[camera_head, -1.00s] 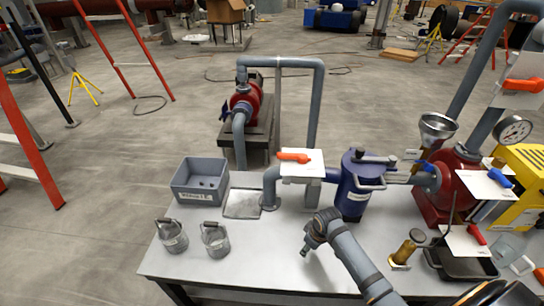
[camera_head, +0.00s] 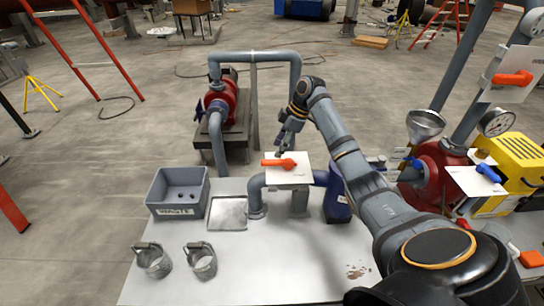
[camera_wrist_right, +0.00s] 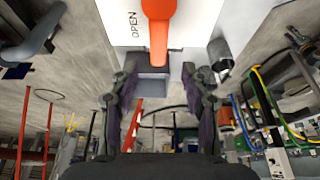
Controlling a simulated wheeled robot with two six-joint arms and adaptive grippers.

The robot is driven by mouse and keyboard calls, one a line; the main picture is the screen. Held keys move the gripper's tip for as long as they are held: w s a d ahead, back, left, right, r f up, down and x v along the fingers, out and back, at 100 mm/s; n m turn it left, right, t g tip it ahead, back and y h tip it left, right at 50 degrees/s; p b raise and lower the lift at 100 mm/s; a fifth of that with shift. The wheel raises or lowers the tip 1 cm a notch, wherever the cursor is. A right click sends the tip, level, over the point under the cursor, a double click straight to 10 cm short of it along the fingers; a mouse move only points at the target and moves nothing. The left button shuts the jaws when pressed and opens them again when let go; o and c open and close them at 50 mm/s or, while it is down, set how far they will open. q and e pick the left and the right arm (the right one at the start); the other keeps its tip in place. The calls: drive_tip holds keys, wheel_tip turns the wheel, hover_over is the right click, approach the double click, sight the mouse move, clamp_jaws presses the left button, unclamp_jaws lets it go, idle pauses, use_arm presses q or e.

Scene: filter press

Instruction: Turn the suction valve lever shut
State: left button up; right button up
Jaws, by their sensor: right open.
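An orange lever (camera_head: 277,163) lies across a white plate (camera_head: 288,175) on top of the grey pipe at the table's far edge, its handle pointing left. In the right wrist view the orange lever (camera_wrist_right: 158,25) hangs into the top of the picture, beside the word OPEN on the white plate (camera_wrist_right: 205,18). My right gripper (camera_head: 283,146) is just behind the plate, pointing down. In the wrist view my right gripper (camera_wrist_right: 160,100) is open, its fingers apart and empty, with the lever's end above the gap. Contact cannot be told. My left gripper is not in view.
A blue canister (camera_head: 337,200) stands right of the plate, partly behind my right arm. A grey WASTE tub (camera_head: 161,211), a shallow tray (camera_head: 228,213) and two mesh baskets (camera_head: 153,261) are at left. Another orange lever (camera_head: 513,79) is at upper right. The table's middle front is clear.

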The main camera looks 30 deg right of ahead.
sight(271, 161)
drive_tip(key=x, duration=0.6)
drive_tip(key=shift+f, duration=0.2)
drive_tip(key=shift+w+d, duration=0.1)
clamp_jaws()
drive_tip(key=shift+p, duration=0.3)
